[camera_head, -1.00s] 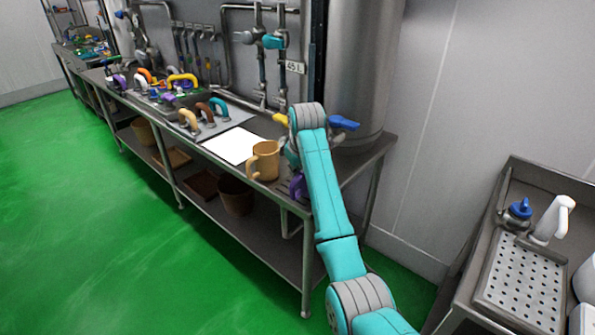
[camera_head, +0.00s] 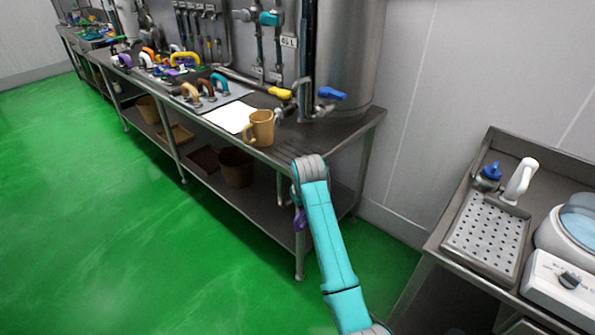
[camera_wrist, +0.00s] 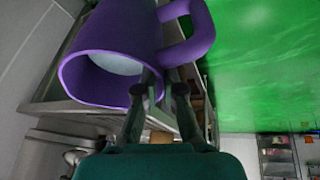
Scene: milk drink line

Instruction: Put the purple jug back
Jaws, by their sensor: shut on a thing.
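The purple jug (camera_wrist: 112,42) fills the upper left of the wrist view, with its open mouth facing the camera and a pale inside. My gripper (camera_wrist: 160,90) is shut on the jug by its handle side. In the head view only a small bit of the purple jug (camera_head: 300,220) shows beside my teal arm, in front of the steel bench (camera_head: 270,200). My arm hides most of it, and my gripper is hidden there too.
A tan jug (camera_head: 261,128) stands on the bench near a white sheet (camera_head: 229,117). A second counter with a perforated tray (camera_head: 487,232) is at the right. Green floor is open at the left.

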